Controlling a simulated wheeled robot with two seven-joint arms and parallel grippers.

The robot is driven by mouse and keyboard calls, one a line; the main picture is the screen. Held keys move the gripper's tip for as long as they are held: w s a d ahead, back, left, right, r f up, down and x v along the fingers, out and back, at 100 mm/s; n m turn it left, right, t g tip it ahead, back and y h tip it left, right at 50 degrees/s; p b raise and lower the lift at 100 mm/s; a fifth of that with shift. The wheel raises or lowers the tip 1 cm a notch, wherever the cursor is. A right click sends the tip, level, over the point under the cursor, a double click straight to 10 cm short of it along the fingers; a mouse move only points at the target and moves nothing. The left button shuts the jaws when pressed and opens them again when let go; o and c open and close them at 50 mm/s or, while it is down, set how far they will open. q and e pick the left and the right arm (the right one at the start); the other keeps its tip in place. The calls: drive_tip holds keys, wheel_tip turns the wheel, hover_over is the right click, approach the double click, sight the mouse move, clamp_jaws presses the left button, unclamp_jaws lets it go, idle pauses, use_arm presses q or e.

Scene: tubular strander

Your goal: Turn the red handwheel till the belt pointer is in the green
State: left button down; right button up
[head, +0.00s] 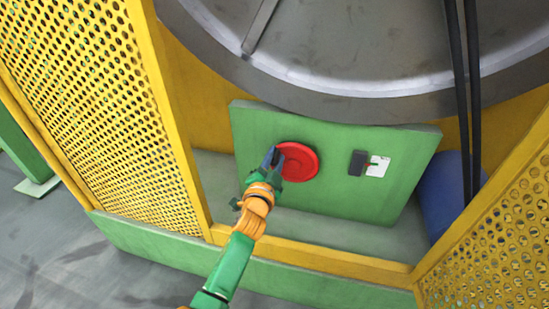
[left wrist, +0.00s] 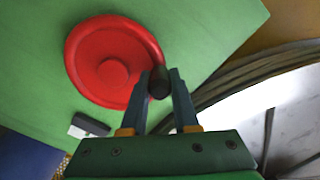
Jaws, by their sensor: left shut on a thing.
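The red handwheel (head: 300,163) is mounted on a green panel (head: 335,199); it also shows in the left wrist view (left wrist: 112,68). My left gripper (head: 273,158) is at the wheel's left rim in the head view. In the left wrist view its fingers (left wrist: 161,82) are shut on the wheel's dark handle knob (left wrist: 160,85). To the right of the wheel are a dark block (head: 357,163) and a white scale plate (head: 380,167) with a small reddish pointer mark. The scale's colours are too small to read. My right gripper is not in view.
Yellow perforated guards stand at left (head: 90,110) and right (head: 500,235) of the opening. A low yellow and green sill (head: 315,262) crosses the front. A large grey drum (head: 330,50) hangs above the panel. Black belts (head: 464,100) and a blue cylinder (head: 440,190) are at right.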

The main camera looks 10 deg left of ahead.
use_arm(q)
drive_tip(key=c, duration=0.7)
unclamp_jaws()
drive_tip(key=shift+o, duration=0.2)
drive_tip(key=shift+s, duration=0.1)
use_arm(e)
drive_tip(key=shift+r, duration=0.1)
use_arm(q)
drive_tip(key=s+p, duration=0.2)
drive_tip(key=s, duration=0.4)
drive_tip(key=shift+s+r+p, duration=0.1)
drive_tip(key=shift+s+p, duration=0.1)
drive_tip(key=shift+p, duration=0.15)
drive_tip(key=shift+s, duration=0.25)
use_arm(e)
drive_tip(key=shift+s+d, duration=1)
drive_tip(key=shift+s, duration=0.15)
use_arm(q)
drive_tip(key=shift+a, duration=0.1)
